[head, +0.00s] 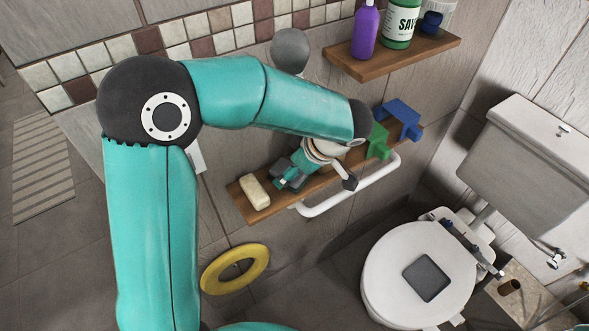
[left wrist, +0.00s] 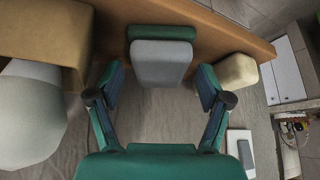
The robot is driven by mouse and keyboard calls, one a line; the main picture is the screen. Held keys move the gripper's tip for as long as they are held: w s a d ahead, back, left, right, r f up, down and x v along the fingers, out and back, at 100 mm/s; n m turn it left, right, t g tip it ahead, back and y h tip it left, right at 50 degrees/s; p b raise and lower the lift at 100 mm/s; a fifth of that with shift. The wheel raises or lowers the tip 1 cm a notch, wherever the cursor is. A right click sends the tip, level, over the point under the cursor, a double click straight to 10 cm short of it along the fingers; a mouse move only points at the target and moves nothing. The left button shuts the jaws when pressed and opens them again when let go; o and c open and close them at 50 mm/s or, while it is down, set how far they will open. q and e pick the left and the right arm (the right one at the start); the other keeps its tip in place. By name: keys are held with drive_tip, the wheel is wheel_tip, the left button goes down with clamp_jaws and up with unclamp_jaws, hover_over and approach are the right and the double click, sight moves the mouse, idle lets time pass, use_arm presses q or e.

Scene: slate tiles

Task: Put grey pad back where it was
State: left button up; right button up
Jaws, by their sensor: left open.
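A block with a light grey face and a green strip along its far edge (left wrist: 160,62) lies at the brown shelf's edge in the left wrist view. It is between my left gripper's spread fingers (left wrist: 160,92), with gaps at both sides. In the head view, my left gripper (head: 316,182) is at the lower shelf (head: 322,177), and the block is hard to tell from the fingers. A flat dark grey square pad (head: 427,278) lies on the round white toilet lid (head: 385,270). I cannot tell which is the task's pad. My right gripper is out of view.
A cream soap bar (head: 255,192) sits at the shelf's left end. Green (head: 378,142) and blue (head: 402,118) blocks stand at its right end. A white rail (head: 350,190) runs below. Purple (head: 365,30) and green (head: 400,25) bottles stand on the upper shelf.

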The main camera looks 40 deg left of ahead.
use_arm(q)
drive_tip(key=shift+r, duration=0.1)
drive_tip(key=shift+d+r, duration=0.15)
drive_tip(key=shift+r, duration=0.05)
drive_tip(key=b+v, duration=0.1)
drive_tip(key=v, duration=1)
drive_tip(key=shift+r, duration=0.2)
drive_tip(key=shift+d, duration=0.1)
